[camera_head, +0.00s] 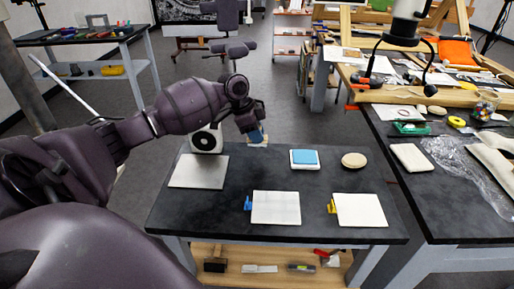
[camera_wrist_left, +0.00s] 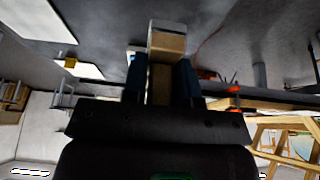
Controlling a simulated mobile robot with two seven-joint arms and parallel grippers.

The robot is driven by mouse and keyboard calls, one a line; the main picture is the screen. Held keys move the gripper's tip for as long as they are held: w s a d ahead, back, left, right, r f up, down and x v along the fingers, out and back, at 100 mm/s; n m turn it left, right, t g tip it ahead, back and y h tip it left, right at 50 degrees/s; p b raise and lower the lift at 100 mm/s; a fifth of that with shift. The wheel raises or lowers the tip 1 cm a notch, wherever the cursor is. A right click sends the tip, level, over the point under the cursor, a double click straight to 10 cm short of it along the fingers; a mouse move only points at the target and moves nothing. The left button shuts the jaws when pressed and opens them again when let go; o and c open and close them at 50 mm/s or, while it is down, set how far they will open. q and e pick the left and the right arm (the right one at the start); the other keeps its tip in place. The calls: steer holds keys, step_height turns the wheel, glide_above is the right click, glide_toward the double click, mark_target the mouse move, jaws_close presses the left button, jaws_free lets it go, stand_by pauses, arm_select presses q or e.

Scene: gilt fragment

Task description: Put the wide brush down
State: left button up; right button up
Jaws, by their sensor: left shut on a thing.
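The wide brush (camera_wrist_left: 167,42) sits between the blue fingers of my left gripper (camera_wrist_left: 160,78) in the left wrist view, showing a tan body and a pale end. In the head view my left gripper (camera_head: 257,135) is shut on it near the far edge of the dark table (camera_head: 225,228). Only a small pale part of the brush (camera_head: 258,144) shows there, below the fingers. I cannot tell whether the brush touches the table. My right gripper is in neither view.
On the table are a pale flat board (camera_head: 198,172), a white box with a black disc (camera_head: 206,138), a blue pad in a white tray (camera_head: 305,158), a round beige disc (camera_head: 354,160) and two white panels (camera_head: 276,208). Bare tabletop lies between them. A cluttered bench (camera_head: 440,200) adjoins at right.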

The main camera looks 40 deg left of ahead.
arm_select(q)
steer(key=shift+f+b, duration=0.35)
steer(key=shift+f, duration=2.3)
steer(key=shift+f, duration=0.15)
steer(key=o, duration=0.8)
steer(key=p+v, duration=0.1)
steer(key=v, duration=1.1)
steer(key=shift+p, duration=0.35)
